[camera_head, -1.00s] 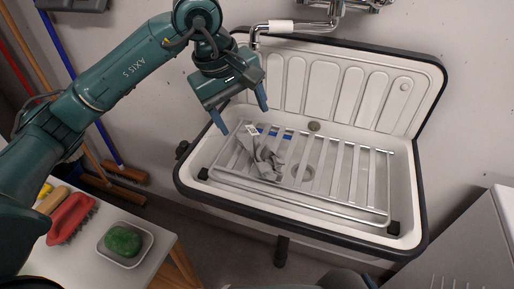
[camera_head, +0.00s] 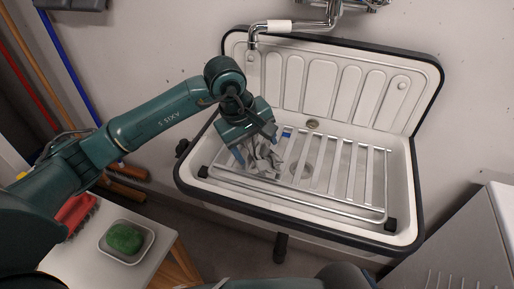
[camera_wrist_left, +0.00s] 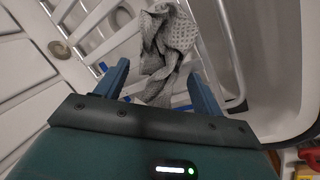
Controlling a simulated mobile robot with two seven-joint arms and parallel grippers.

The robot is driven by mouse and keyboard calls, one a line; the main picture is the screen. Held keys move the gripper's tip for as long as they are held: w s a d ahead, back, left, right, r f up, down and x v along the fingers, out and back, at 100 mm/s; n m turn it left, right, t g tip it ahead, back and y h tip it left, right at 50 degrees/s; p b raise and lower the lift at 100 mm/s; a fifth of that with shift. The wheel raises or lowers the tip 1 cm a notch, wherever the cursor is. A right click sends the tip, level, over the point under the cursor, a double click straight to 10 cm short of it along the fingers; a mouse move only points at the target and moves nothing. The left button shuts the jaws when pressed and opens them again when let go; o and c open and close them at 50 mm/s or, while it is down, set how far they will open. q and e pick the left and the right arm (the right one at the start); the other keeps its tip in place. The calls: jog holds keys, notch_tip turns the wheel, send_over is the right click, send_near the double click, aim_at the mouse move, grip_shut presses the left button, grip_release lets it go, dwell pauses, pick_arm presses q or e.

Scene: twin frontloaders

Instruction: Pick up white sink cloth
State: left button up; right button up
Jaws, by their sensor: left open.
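The sink cloth (camera_head: 266,160) looks light grey to white and crumpled. It lies on the slatted rack (camera_head: 345,208) in the sink. My left gripper (camera_head: 257,158) is open, low over the cloth, and hides part of it in the head view. In the left wrist view the cloth (camera_wrist_left: 166,50) lies between and beyond the two spread blue fingers (camera_wrist_left: 160,88), with its near end between them. I cannot tell whether the fingers touch it. My right gripper is not in view.
The sink (camera_head: 408,190) has a dark rim and a raised ribbed back (camera_head: 350,90). A tap (camera_head: 290,27) hangs above its left back. A table (camera_head: 75,258) at lower left holds a red brush (camera_head: 76,213) and a green sponge (camera_head: 124,238) in a dish. A grey cabinet (camera_head: 470,240) stands at right.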

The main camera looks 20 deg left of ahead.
pick_arm(q)
jog(key=shift+c, duration=0.3)
jog(key=c, duration=1.1)
